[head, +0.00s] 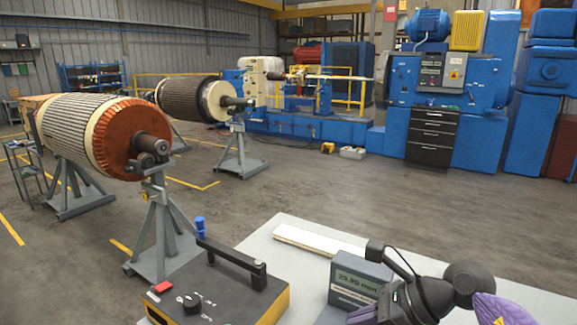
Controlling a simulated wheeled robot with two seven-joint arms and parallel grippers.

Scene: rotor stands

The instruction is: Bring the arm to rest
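My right arm comes in from the lower right, over the pale table (258,243). Its dark gripper (383,304) is low in the head view, beside a grey gauge box (362,274) whose display reads 25.90 mm. The fingers are partly cut off by the lower edge of the picture, so I cannot tell whether they are open or shut, or whether they touch the box. My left arm and gripper are not in view.
A black and yellow instrument case (218,290) with a handle and a white bar (318,240) lie on the table. Beyond are a copper-ended rotor (85,138) and a darker rotor (190,97) on stands. Blue machines (470,130) stand behind. The floor between is open.

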